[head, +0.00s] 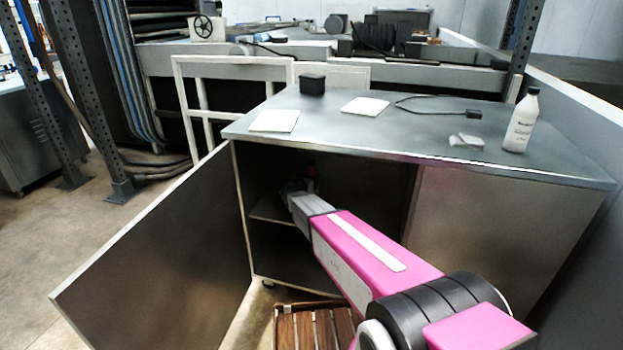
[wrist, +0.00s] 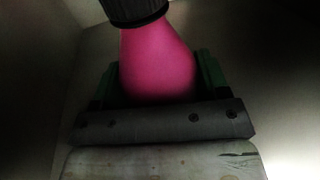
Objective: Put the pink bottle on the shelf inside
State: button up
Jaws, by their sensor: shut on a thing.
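The pink bottle (wrist: 158,65) fills the middle of the wrist view, with a dark grey cap or neck at the top. My gripper (wrist: 155,85) is shut on it, its green fingers on either side of the bottle. In the head view my arm reaches through the open front of the metal cabinet, and my gripper (head: 303,186) is in the dark inside. The shelf (head: 268,209) shows as a light edge in the left part of the cabinet. The bottle is mostly hidden in shadow in the head view. I cannot tell whether it touches the shelf.
The cabinet door (head: 165,265) stands wide open to the left. The cabinet top (head: 380,135) holds a white bottle (head: 522,122), a black box (head: 312,84), white sheets and a cable. A slatted wooden stool (head: 312,326) stands on the floor in front. The cabinet's right front is closed.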

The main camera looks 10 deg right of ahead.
jog(key=o, duration=1.3)
jog(key=shift+f, duration=0.1)
jog(key=shift+c, duration=0.2)
